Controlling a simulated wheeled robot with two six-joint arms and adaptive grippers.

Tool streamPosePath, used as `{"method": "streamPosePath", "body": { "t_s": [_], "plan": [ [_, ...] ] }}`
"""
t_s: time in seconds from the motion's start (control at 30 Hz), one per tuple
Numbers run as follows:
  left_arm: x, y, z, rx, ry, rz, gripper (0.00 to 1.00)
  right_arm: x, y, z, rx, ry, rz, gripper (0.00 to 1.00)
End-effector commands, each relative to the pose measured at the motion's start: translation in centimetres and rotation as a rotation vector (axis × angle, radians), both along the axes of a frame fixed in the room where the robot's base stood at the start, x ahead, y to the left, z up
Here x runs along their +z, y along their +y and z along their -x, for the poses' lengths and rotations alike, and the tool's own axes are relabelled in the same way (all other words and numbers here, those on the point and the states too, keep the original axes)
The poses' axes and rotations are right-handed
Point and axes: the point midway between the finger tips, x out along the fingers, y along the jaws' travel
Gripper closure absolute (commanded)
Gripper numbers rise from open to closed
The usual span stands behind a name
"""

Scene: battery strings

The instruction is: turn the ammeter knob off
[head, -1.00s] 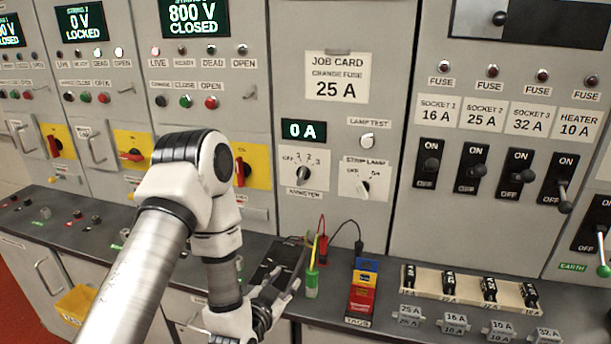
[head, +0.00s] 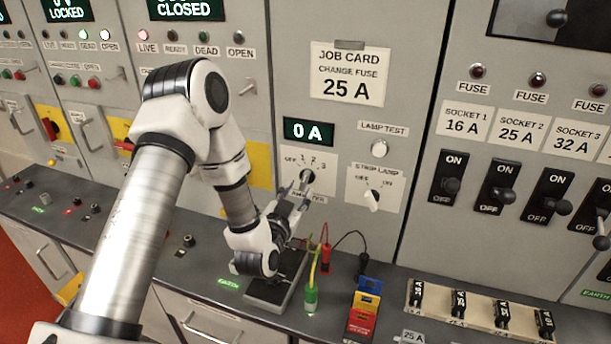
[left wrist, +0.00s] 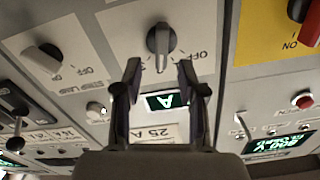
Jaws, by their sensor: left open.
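The ammeter knob (head: 307,176) is a dark round knob on a white plate marked OFF, 1, 2, 3, under a display (head: 308,132) reading 0 A. My left gripper (head: 297,192) is open just in front of and below the knob, partly covering its plate. In the left wrist view, which is upside down, the knob (left wrist: 160,38) lies just beyond and between the open fingertips (left wrist: 160,68), apparently not touched. Its pale pointer faces the display side, away from OFF; the exact number is unclear. My right gripper is not in view.
The strip lamp knob (head: 372,199) is close to the right of the ammeter. Below, on the bench, stand a green-and-yellow probe (head: 311,298), a red probe (head: 326,258) and a colored tag box (head: 363,312). Fuse switches (head: 450,178) fill the right panel.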

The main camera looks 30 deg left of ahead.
Motion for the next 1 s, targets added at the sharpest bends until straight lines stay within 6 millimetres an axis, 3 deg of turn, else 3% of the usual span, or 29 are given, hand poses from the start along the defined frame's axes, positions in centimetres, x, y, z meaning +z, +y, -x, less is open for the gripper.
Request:
{"method": "streamPosePath", "body": {
  "t_s": [0.03, 0.2, 0.5, 0.6, 0.63, 1.0],
  "plan": [
    [0.5, 0.3, -1.0, 0.001, -0.001, -0.002, 0.59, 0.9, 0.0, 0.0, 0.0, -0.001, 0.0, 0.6],
    [0.2, 0.9, -3.5, 0.0, 0.001, 0.0, 0.59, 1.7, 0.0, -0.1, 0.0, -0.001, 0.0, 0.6],
    [0.0, 1.0, -4.1, 0.001, 0.002, 0.001, 0.59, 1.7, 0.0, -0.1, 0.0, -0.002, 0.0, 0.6],
    [0.0, 1.0, -4.1, 0.001, 0.002, 0.001, 0.95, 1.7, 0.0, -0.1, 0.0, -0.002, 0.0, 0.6],
    [0.0, 1.0, -4.1, 0.001, 0.002, 0.001, 1.0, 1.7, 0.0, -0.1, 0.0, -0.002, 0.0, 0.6],
    [-0.1, 1.0, -4.1, 0.001, -0.002, 0.015, 1.0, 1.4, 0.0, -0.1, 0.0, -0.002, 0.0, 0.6]
  ]
}}
